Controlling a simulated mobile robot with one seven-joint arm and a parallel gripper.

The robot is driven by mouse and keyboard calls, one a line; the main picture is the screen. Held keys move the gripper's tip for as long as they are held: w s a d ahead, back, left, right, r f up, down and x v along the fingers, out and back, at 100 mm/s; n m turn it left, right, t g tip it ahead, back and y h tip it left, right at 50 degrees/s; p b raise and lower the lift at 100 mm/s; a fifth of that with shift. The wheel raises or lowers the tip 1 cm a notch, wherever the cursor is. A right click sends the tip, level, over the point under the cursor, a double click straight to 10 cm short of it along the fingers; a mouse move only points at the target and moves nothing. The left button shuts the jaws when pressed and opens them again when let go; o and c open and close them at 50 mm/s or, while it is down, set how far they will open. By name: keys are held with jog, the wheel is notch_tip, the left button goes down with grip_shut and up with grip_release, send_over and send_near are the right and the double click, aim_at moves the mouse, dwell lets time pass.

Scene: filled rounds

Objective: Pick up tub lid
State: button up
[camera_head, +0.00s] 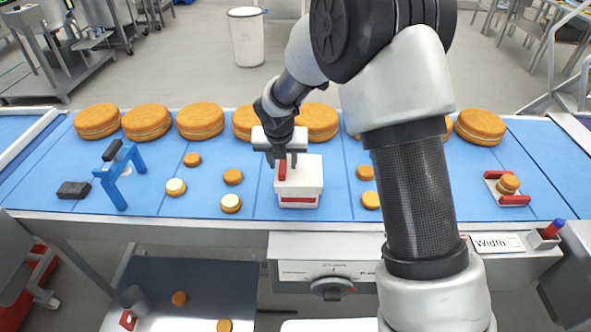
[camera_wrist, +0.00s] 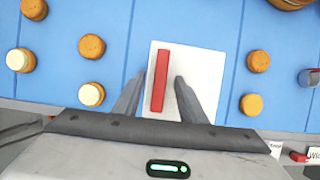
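The tub lid (camera_head: 309,172) is white and sits on a white tub (camera_head: 298,199) with a red band, upright on the blue belt. A red bar handle (camera_wrist: 160,80) runs along the lid, left of its middle in the wrist view, where the lid (camera_wrist: 207,68) shows as a white square. My gripper (camera_head: 281,158) is over the lid, pointing down. In the wrist view its two fingers (camera_wrist: 158,98) are apart, one on each side of the handle, and nothing is held between them. I cannot tell how high the fingertips are above the lid.
Several large round cakes (camera_head: 146,122) line the belt's back edge. Small rounds (camera_head: 233,177) lie on both sides of the tub. A blue arch gauge (camera_head: 119,173) stands at left, and a red-ended holder with a round (camera_head: 507,185) is at right.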

jog(key=shift+f, duration=0.15)
grip_shut()
notch_tip(320, 180, up, 16)
jog(key=p, duration=0.2)
jog(key=shift+f+p, duration=0.25)
jog(key=shift+p, duration=0.05)
dwell(0.4)
